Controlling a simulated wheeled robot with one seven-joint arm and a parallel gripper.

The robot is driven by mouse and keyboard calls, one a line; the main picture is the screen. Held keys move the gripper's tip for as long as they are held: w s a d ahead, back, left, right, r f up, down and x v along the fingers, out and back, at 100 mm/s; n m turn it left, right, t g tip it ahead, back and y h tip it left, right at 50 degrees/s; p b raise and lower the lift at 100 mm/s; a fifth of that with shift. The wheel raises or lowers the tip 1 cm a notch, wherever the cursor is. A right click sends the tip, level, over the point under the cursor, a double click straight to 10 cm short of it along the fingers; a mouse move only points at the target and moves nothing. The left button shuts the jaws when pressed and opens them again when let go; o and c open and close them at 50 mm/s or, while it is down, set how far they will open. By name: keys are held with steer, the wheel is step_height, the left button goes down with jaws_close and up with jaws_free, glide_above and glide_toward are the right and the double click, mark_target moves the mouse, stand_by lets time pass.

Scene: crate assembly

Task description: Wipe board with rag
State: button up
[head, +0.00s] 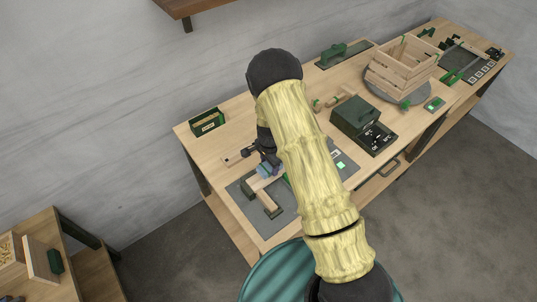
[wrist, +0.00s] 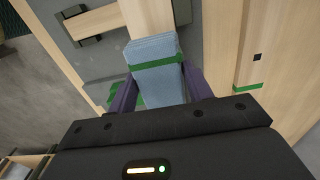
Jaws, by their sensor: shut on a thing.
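In the wrist view my gripper (wrist: 156,90) is shut on a blue rag (wrist: 152,52) with a green band across it. The rag lies between the two purple fingers. Its far end is at a light wooden board (wrist: 149,18); I cannot tell whether it touches the board. In the head view my gripper (head: 266,165) is low over the grey mat, with the rag (head: 264,171) just below it, partly hidden by my arm. The board (head: 262,186) lies on the grey mat at the front left of the bench, held by dark green clamp pieces.
The grey mat (head: 283,219) lies on the wooden bench (head: 220,180). A green box (head: 207,122) stands at the back left. A dark green machine (head: 354,115) and a slatted wooden crate (head: 403,63) stand to the right. A shelf (head: 190,6) hangs above the bench.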

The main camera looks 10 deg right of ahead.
step_height(320, 180, up, 3)
steer(key=shift+w+f+p, duration=0.15)
steer(key=shift+p, duration=0.55)
steer(key=shift+a+r, duration=0.15)
steer(key=shift+r, duration=0.15)
steer(key=shift+s+r+p, duration=0.25)
steer(key=shift+r+p, duration=0.45)
steer(key=shift+r, duration=0.4)
steer(key=shift+w+d, duration=0.1)
steer(key=shift+d, duration=0.1)
steer(key=shift+a, duration=0.1)
